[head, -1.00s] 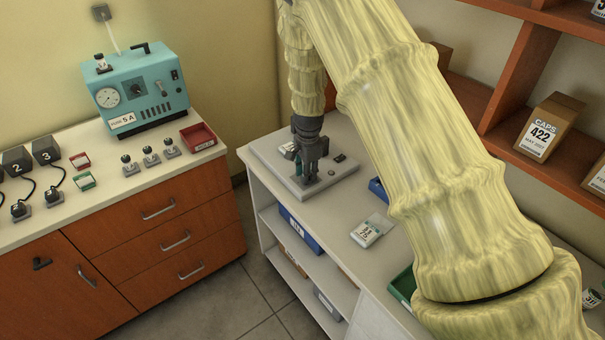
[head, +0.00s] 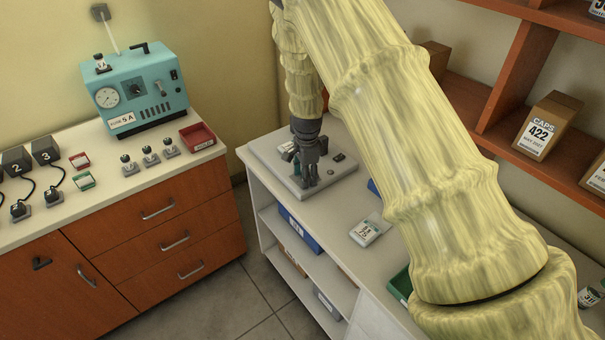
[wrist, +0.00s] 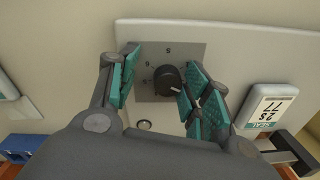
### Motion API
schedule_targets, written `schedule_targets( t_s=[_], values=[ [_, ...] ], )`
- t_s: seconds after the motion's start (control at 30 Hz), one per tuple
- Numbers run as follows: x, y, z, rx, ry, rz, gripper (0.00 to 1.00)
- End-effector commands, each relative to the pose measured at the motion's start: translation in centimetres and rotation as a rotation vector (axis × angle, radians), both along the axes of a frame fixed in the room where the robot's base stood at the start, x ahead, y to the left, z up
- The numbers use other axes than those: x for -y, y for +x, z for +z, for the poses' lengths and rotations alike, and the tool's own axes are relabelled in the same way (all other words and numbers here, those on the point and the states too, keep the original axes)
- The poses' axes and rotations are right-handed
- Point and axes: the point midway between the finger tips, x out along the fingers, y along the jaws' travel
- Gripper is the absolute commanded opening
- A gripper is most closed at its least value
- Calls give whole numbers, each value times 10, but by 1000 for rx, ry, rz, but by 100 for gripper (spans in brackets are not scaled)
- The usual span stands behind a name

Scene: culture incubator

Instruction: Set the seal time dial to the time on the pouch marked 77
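The seal time dial (wrist: 168,78) is a black round knob on a grey plate (wrist: 190,54) with printed numbers, seen turned around in the wrist view. A light mark shows on the knob's lower edge; which number it points to I cannot tell. My gripper (wrist: 156,76) has teal pads on either side of the knob. The left pad stands apart from it; the right pads are close, and contact is unclear. The pouch marked 77 (wrist: 266,108) lies right of the plate and reads 2S and SEAL. In the head view my gripper (head: 307,172) is over the sealer base (head: 336,182).
Another labelled pouch (head: 366,232) lies on the white bench, with a green tray (head: 401,286) nearby. A small round button (wrist: 144,125) is below the dial in the wrist view. Shelves with boxes (head: 541,126) stand right; a teal machine (head: 140,92) stands left.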

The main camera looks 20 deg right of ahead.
Motion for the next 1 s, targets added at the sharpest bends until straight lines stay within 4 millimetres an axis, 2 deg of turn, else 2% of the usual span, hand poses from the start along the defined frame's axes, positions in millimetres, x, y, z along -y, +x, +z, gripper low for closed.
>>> schedule_targets(
  t_s=[0.27,0.37,0.47,0.8,1.0],
  values=[
    [0,4,5,9,-2,1,49],
    [-1,5,13,11,-2,3,49],
    [-1,4,25,12,-2,4,49],
    [1,-2,85,10,-2,1,49],
    [2,-5,111,8,-1,0,49]
  ],
)
